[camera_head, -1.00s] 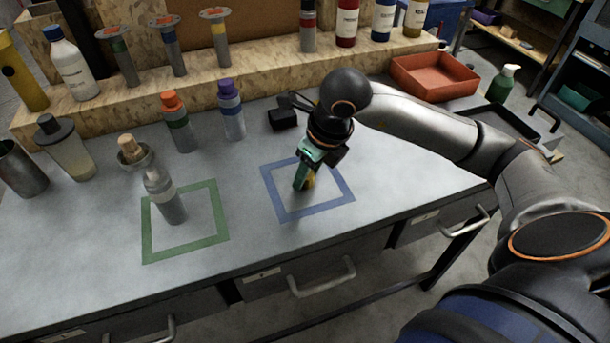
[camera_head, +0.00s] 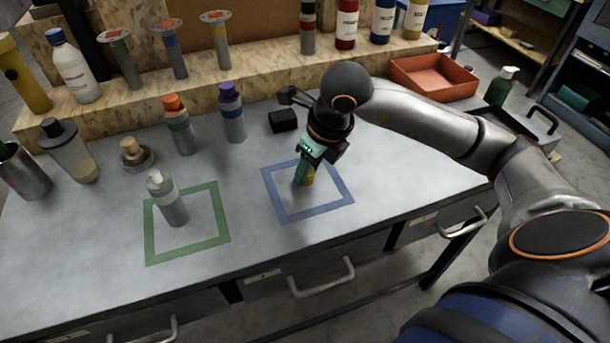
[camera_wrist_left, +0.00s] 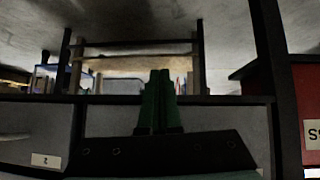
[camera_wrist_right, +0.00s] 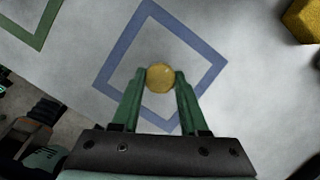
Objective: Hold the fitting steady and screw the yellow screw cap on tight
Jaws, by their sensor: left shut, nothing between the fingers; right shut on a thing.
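The fitting, a grey upright cylinder with a paler band and narrower top (camera_head: 170,205), stands inside the green square outline (camera_head: 215,240); no gripper touches it. The yellow screw cap (camera_head: 309,174) is between the fingertips of my right gripper (camera_head: 304,172), over the blue square outline (camera_head: 336,203). In the right wrist view the cap (camera_wrist_right: 160,78) shows as a round yellow disc, with a green finger of my right gripper (camera_wrist_right: 160,84) closed on each side. My left gripper (camera_wrist_left: 160,90) is shut and empty in the left wrist view; it is not in the head view.
Orange-capped (camera_head: 179,123) and purple-capped (camera_head: 231,112) bottles, a wood-topped round piece (camera_head: 136,155) and a dark-capped jar (camera_head: 68,152) stand behind the green square. A small black object (camera_head: 283,120) lies behind the blue square. A red tray (camera_head: 433,78) is at the back right.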

